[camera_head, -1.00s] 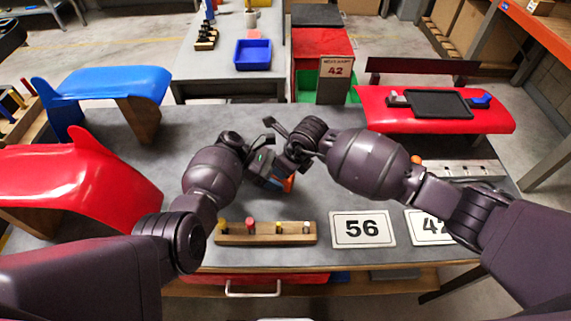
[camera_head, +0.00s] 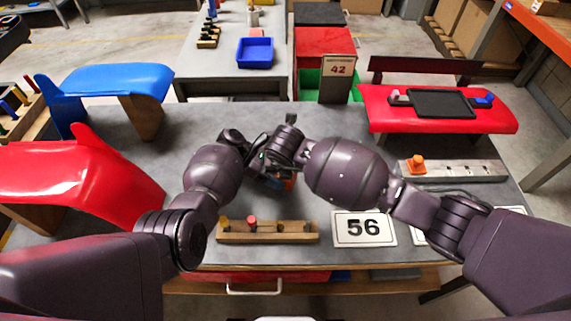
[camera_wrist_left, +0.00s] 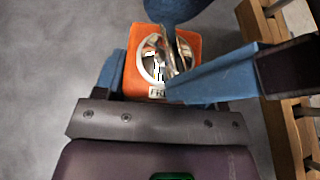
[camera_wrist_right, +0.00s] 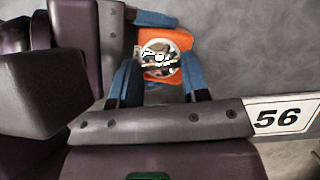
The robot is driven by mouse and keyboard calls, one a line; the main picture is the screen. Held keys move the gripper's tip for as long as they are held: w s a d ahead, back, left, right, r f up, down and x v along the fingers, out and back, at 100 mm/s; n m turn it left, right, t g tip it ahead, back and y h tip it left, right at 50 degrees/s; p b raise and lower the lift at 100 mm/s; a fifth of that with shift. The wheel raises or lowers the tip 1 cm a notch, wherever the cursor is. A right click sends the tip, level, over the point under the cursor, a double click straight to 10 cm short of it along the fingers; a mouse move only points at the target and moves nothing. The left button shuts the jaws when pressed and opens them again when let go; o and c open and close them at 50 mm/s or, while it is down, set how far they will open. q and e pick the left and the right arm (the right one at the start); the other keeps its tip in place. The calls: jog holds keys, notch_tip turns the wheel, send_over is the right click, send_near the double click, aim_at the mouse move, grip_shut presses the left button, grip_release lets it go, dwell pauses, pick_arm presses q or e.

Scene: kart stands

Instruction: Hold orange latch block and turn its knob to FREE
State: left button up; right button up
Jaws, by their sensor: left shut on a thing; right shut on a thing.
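The orange latch block (camera_wrist_left: 190,48) sits between the blue fingers of my left gripper (camera_wrist_left: 160,75), which is shut on it. Its round silver dial (camera_wrist_left: 147,68) faces the left wrist camera, with a partly hidden label starting "FR". My right gripper (camera_wrist_right: 158,70) is shut on the knob (camera_wrist_right: 160,57) at the dial's middle. The orange block also shows in the right wrist view (camera_wrist_right: 182,42). In the head view only a sliver of the block (camera_head: 289,183) shows under my wrists. Where the knob points is unclear.
A wooden rack with several pegs (camera_head: 267,238) and a "56" card (camera_head: 363,229) lie at the table's front. A metal rail (camera_head: 465,171) with an orange piece (camera_head: 416,165) lies at right. Red (camera_head: 80,180) and blue (camera_head: 110,80) panels stand at left.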

jog(key=shift+w+a+r+m+h, duration=0.15)
jog(key=shift+m+h, duration=0.35)
jog(key=shift+m, duration=0.6)
jog(key=o, duration=0.9)
jog(key=shift+o, duration=0.2)
jog(key=shift+a+r, duration=0.2)
jog(key=shift+r, duration=0.35)
jog(key=v, duration=0.6)
jog(key=shift+s+d+r, duration=0.3)
jog(key=shift+s, duration=0.2)
